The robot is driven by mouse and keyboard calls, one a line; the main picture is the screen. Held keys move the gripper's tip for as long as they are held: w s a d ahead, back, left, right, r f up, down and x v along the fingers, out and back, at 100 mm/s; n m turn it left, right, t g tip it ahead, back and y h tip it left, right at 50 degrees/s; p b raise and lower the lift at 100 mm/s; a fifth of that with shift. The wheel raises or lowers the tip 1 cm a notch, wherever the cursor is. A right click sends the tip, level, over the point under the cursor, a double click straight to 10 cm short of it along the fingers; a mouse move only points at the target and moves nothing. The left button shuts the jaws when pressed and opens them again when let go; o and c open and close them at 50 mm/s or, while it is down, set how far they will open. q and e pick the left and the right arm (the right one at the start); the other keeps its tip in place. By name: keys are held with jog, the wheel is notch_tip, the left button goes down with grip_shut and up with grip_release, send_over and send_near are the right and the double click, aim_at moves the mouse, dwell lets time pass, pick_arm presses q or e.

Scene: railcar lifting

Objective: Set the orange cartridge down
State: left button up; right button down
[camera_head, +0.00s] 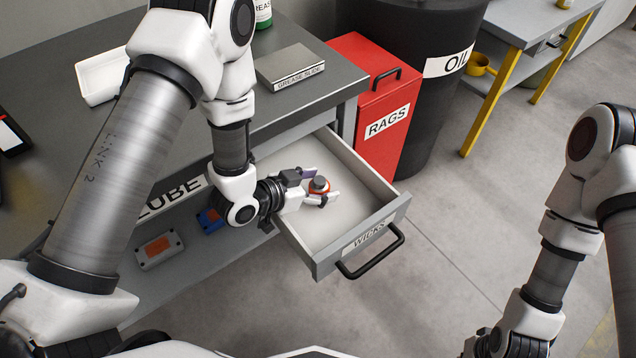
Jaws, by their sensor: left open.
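The orange cartridge (319,185), with a dark grey cap, stands upright inside the open drawer marked WICKS (365,205). My left gripper (322,193) reaches into the drawer from the left. Its fingers are open, one on either side of the cartridge. I cannot tell whether a finger touches it. The cartridge's lower part is partly hidden by the near finger. My right arm comes in at the lower right, over the floor, and its fingertips are not in the picture.
The drawer has a black handle (370,252) in front. A red RAGS bin (378,115) and a black OIL drum (420,75) stand behind it. A grey box (290,65) and a white tray (101,78) are on the bench. The drawer floor right of the cartridge is clear.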

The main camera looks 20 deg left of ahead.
pick_arm(q)
jog(key=shift+r, duration=0.2)
jog(key=v, duration=0.9)
jog(key=shift+p, duration=0.3)
jog(key=p+v, duration=0.3)
jog(key=shift+s, duration=0.1)
jog(key=shift+f, duration=0.1)
dwell(0.3)
